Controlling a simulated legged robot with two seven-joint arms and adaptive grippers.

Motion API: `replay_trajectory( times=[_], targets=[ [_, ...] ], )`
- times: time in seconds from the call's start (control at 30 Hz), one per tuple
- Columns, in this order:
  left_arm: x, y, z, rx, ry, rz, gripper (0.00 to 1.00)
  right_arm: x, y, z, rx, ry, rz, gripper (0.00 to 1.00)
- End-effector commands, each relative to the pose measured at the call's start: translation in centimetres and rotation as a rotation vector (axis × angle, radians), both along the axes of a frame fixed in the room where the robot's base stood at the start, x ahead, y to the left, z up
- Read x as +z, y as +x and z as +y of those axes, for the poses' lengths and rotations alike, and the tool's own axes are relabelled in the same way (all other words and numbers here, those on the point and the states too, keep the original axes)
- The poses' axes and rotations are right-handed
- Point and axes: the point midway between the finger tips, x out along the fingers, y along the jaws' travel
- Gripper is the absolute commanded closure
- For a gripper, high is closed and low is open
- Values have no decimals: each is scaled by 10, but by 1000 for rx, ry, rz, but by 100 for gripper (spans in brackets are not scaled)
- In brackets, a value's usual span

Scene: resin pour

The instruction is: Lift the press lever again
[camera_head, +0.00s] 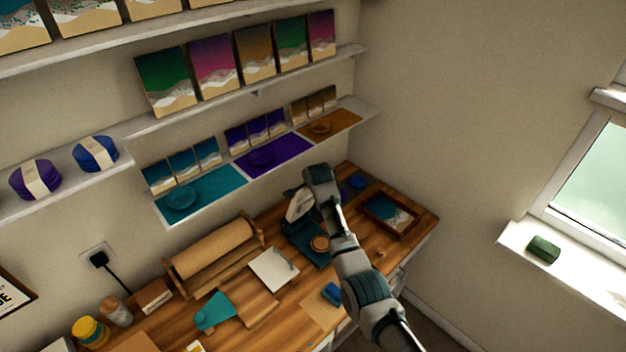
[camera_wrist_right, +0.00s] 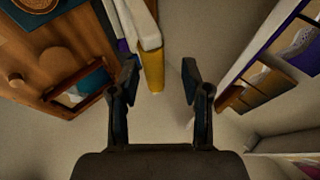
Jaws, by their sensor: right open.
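The dark teal press (camera_head: 303,240) stands on the wooden bench near the wall, with a round wooden piece (camera_head: 320,243) at its front. My right arm comes in from the lower right, and my right gripper (camera_head: 320,172) is above and behind the press, partly covering it. I cannot clearly make out the press lever. A pale rounded shape (camera_head: 299,206) shows just left of the gripper; I cannot tell what it is. In the right wrist view my right gripper (camera_wrist_right: 160,78) is open, with nothing held between its fingers. My left gripper is not in view.
The low shelf with teal (camera_head: 205,192), purple (camera_head: 272,155) and ochre mats is close to the right gripper. A framed tray (camera_head: 390,214) lies right of the press. A white pad (camera_head: 273,268), a paper roll (camera_head: 213,248) and a blue block (camera_head: 331,293) are nearby.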

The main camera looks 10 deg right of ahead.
Motion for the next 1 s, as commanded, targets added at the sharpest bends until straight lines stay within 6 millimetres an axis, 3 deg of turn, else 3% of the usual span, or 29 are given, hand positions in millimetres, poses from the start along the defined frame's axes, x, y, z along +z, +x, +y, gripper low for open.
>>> replay_trajectory(
  times=[0.5,1.0],
  targets=[
    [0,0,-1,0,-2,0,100,60,-57,1,0,0,1,53],
    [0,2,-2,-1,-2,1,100,64,-61,1,-1,-1,2,53]
  ],
)
